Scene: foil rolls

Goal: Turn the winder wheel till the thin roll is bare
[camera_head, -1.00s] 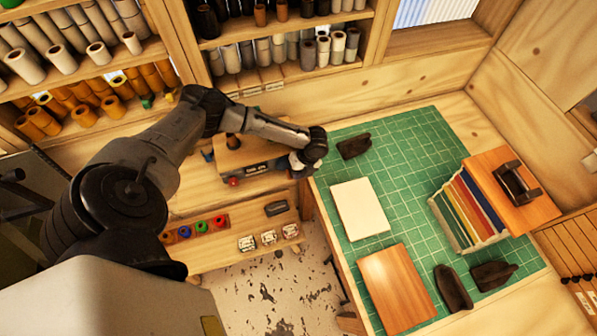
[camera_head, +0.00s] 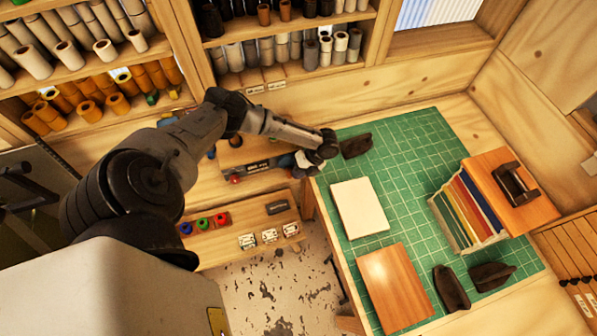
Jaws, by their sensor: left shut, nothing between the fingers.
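My left arm reaches from the left over the bench. My left gripper (camera_head: 308,163) is shut and empty, beside the right end of a small wooden device with a dark labelled front (camera_head: 262,167), which looks like the winder. The wrist and forearm cover part of this device. A small red part (camera_head: 235,180) shows at its lower left. I cannot make out the wheel or the thin roll, nor whether the gripper touches the device. My right gripper is not in view.
A green cutting mat (camera_head: 400,150) at the right holds a white block (camera_head: 359,208), a wooden board (camera_head: 396,286) and a rack of coloured sheets (camera_head: 467,212). Shelves of rolls (camera_head: 95,108) stand behind. A low shelf (camera_head: 225,250) holds coloured spools (camera_head: 203,223).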

